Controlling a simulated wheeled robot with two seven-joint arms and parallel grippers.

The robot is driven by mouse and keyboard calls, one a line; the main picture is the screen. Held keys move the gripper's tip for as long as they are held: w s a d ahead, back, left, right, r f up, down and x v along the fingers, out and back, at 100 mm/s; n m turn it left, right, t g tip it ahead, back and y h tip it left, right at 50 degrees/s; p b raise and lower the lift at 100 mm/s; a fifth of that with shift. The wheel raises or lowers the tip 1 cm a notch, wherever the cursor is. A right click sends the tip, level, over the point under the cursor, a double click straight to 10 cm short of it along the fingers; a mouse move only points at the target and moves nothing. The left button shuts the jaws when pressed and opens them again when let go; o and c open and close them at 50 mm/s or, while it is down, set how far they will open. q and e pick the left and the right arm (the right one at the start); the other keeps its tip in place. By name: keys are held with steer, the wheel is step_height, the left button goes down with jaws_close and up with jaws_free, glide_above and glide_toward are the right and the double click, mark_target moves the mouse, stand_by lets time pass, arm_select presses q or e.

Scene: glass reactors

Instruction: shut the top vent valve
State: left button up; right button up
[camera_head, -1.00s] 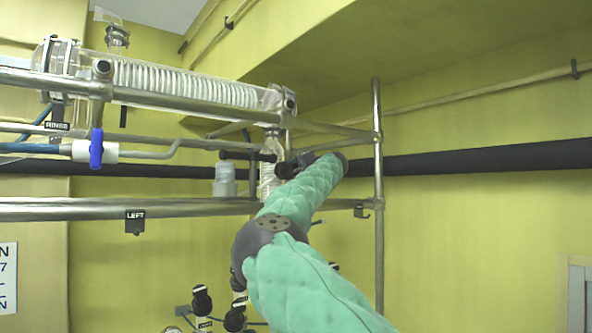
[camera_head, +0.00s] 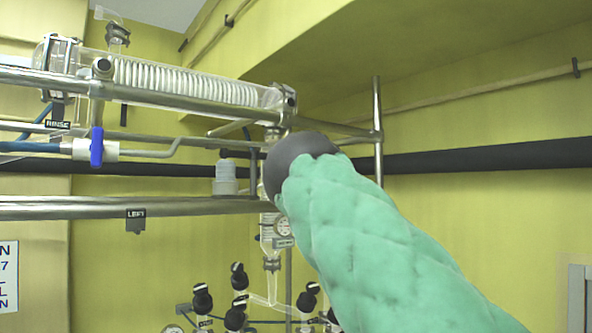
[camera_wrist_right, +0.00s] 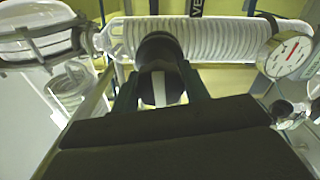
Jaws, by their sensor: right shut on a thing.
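In the right wrist view, a black round knob (camera_wrist_right: 160,52) with a white stripe on its face sits between the two dark fingers of my right gripper (camera_wrist_right: 160,92). The fingers are shut on it, one on each side. The stripe points along the fingers. A dark label (camera_wrist_right: 195,8) with the letters "VE" shows just behind, partly cut off, so the knob appears to be the vent valve's. In the head view my green-sleeved right arm reaches up from the lower right, and its grey joint hides the gripper and knob. My left gripper is in neither view.
A glass coil condenser (camera_head: 185,82) lies along the metal rails (camera_head: 190,108). A blue-handled valve (camera_head: 96,148) is at the left. Several black knobs (camera_head: 202,298) stand lower down. A round gauge (camera_wrist_right: 285,53) is close at right in the wrist view.

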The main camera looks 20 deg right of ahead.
stand_by(0.4)
steer(key=o, duration=1)
steer(key=shift+d, duration=0.15)
